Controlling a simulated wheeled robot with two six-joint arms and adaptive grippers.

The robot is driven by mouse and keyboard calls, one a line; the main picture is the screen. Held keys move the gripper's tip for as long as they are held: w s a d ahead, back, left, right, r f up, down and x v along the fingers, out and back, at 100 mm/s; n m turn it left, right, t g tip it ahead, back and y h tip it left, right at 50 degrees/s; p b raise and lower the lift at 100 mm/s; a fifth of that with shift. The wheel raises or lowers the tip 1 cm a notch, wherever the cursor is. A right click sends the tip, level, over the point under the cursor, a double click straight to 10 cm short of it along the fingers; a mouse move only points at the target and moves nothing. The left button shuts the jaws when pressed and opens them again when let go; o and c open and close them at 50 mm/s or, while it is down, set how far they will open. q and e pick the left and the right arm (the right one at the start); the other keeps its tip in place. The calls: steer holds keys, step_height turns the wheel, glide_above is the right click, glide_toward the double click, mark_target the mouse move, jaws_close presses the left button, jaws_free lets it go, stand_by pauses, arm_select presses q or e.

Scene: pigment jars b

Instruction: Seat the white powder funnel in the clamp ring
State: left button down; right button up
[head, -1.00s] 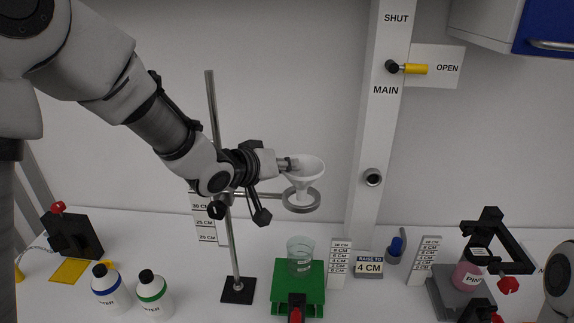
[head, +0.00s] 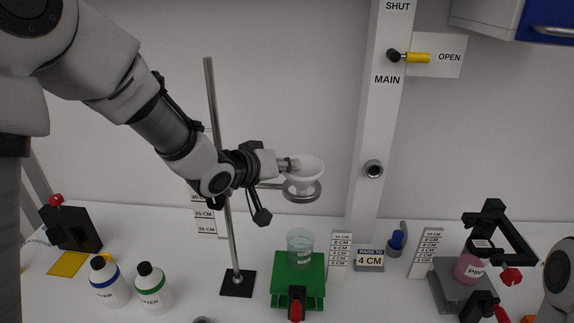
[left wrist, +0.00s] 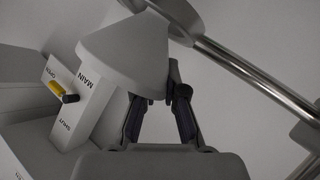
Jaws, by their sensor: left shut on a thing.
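The white powder funnel (head: 306,170) is held by its rim side in my left gripper (head: 288,165), mouth up and about upright. The clamp ring (head: 316,194) is on an arm of the metal stand (head: 214,110). The funnel's lower cone is at the ring, its lower part hidden behind the ring's front edge; I cannot tell whether it rests on it. In the left wrist view, the funnel (left wrist: 125,50) fills the space beyond my gripper fingers (left wrist: 158,105), and part of the ring (left wrist: 178,18) shows close beside it. My right gripper is not in view.
Below the ring, a glass beaker (head: 300,245) stands on a green lifting platform (head: 283,290). Two capped bottles (head: 153,290) stand at the left. A grey platform with a pink jar (head: 468,268) is at the right. Scale cards (head: 340,258) stand between.

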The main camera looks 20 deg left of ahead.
arm_select(q)
steer(key=shift+f+b, duration=0.6)
steer(key=shift+f, duration=0.3)
steer(key=c, duration=1.2)
jaws_free()
steer(key=shift+d, duration=0.1)
steer(key=shift+f, duration=0.1)
steer(key=v, duration=0.7)
steer(key=shift+s+r, duration=0.2)
steer(key=shift+r, duration=0.05)
